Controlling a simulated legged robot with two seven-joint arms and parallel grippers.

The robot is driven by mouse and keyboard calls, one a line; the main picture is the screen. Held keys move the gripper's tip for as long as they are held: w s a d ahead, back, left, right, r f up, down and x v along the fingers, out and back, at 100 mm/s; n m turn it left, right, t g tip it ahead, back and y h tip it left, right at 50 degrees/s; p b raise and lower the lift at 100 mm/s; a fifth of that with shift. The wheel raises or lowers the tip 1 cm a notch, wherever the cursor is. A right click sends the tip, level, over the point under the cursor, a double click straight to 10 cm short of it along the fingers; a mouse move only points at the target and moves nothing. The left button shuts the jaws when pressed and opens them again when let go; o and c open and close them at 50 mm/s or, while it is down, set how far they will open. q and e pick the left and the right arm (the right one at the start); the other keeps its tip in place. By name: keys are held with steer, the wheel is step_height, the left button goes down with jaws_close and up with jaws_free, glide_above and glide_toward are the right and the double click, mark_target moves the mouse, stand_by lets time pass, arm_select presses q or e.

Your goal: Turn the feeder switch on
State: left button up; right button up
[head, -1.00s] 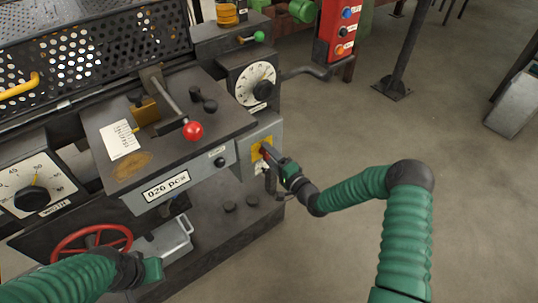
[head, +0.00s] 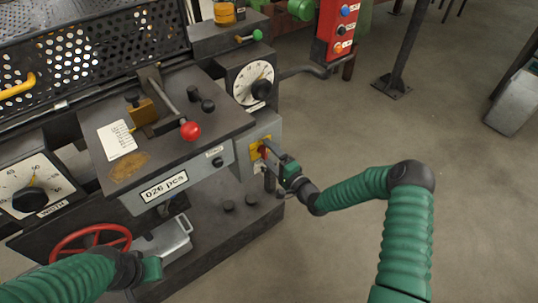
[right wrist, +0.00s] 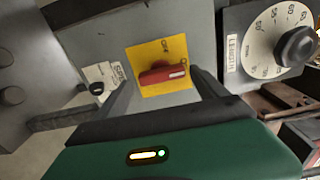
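The feeder switch (head: 263,153) is a red handle on a yellow plate, on the grey front face of the machine. In the right wrist view the red handle (right wrist: 165,75) lies nearly level across the yellow plate (right wrist: 172,50); the small lettering is hard to read. My right gripper (head: 269,164) is at the switch, its dark fingers spread apart. In the right wrist view the fingers (right wrist: 160,82) stand to either side of the handle, with visible gaps. My left gripper (head: 150,270) is low at the left near the red handwheel; its fingers are not clear.
A red-knobbed lever (head: 190,131) stands on the machine top, left of the switch. A round dial (head: 252,84) is above the switch. A red button box (head: 338,30) hangs behind. A red handwheel (head: 90,243) is at lower left. Open floor lies to the right.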

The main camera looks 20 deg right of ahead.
steer(key=shift+s+r, duration=0.1)
steer(key=p+v, duration=0.2)
steer(key=v, duration=1.4)
steer(key=shift+s, duration=0.3)
steer(key=shift+d, duration=0.1)
